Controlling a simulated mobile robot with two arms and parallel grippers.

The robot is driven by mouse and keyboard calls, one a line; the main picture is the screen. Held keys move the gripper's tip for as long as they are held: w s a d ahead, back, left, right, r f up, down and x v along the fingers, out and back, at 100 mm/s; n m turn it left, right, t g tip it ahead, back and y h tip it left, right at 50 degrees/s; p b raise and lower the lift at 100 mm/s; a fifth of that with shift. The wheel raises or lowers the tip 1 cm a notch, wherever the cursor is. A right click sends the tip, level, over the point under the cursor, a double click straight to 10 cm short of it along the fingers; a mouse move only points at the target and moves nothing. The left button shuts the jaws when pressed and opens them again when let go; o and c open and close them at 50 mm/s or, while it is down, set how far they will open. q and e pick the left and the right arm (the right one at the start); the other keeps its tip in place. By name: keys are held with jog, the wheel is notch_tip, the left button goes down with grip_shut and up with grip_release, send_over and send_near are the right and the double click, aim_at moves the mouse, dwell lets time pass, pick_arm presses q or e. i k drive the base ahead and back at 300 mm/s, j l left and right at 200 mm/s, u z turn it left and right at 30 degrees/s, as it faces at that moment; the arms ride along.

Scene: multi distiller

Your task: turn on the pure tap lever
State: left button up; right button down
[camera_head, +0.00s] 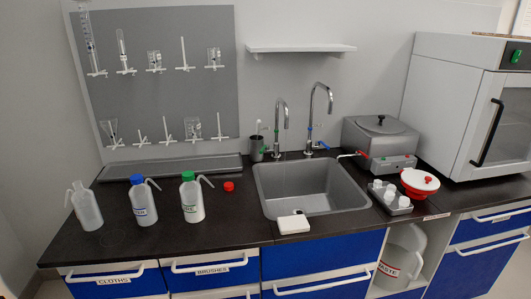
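Two tall chrome taps stand behind the grey sink. The left tap (284,115) has a green part low on its stem. The right, taller tap (328,100) has a blue lever (322,145) at its base, to the right of the stem. A grey metal distiller (380,140) stands right of the sink, with a small spout and a red part (362,154) towards the sink. I cannot read a label saying which tap is the pure one. No water flow is visible. Neither of my grippers is in view.
The sink (300,190) is empty, with a white block (293,224) on its front edge. Three wash bottles, including a green-capped one (191,197), stand left. A bottle rack (390,197) and red-rimmed bowl (419,182) stand right. A white oven (475,105) bounds the right.

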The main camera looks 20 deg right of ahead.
aim_at(267, 147)
jog(key=i+j, duration=0.1)
jog(key=i, duration=0.4)
jog(key=i+j+z, duration=0.1)
jog(key=i, duration=0.4)
